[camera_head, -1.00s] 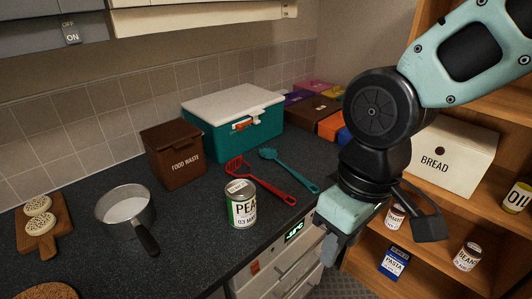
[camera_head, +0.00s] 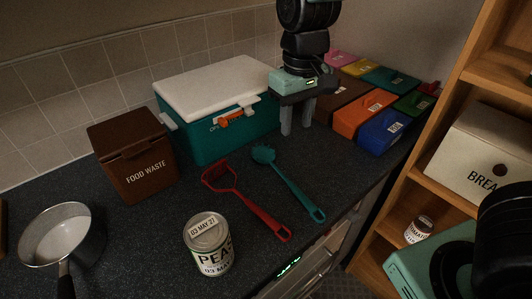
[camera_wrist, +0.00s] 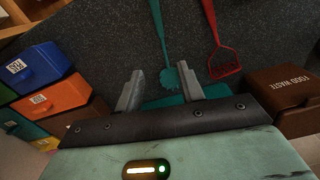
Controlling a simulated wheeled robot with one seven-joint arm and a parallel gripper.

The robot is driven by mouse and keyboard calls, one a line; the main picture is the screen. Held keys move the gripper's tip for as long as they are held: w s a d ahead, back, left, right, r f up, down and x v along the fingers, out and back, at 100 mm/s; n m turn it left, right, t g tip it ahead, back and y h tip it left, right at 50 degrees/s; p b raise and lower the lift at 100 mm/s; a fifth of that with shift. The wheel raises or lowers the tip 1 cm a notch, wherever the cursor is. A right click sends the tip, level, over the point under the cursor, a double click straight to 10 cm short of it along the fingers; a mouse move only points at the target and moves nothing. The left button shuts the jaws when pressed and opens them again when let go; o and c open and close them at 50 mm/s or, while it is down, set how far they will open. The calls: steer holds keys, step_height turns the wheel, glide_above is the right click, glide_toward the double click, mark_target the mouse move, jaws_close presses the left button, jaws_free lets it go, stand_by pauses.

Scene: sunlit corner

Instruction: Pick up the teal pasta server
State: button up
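The teal pasta server (camera_head: 288,180) lies on the dark counter, its toothed head toward the cooler and its looped handle toward the front edge. My gripper (camera_head: 297,126) points down above the counter, behind and to the right of the server's head and apart from it. In the wrist view my gripper (camera_wrist: 160,88) is open, with its two fingers spread and nothing between them held. The pasta server (camera_wrist: 163,40) shows there beyond the fingertips, its head appearing between them.
A red masher-like utensil (camera_head: 247,203) lies just left of the server. A teal cooler (camera_head: 205,143) with a white lid, a brown food waste bin (camera_head: 135,167), a peas can (camera_head: 209,250) and a saucepan (camera_head: 57,235) stand around. Coloured boxes (camera_head: 360,115) line the right back.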

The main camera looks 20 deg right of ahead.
glide_above(288, 181)
steer(key=f, duration=1)
steer(key=shift+s+d+f, duration=0.2)
steer(key=shift+d+f, duration=0.05)
steer(key=shift+f, duration=0.1)
steer(key=shift+w+a+f+p, duration=0.15)
steer(key=shift+f+p, duration=0.2)
steer(key=shift+f, duration=1.3)
steer(key=shift+a+f+p, duration=0.1)
steer(key=shift+f+p, duration=0.2)
steer(key=shift+f, duration=1.3)
steer(key=shift+c, duration=0.2)
jaws_close()
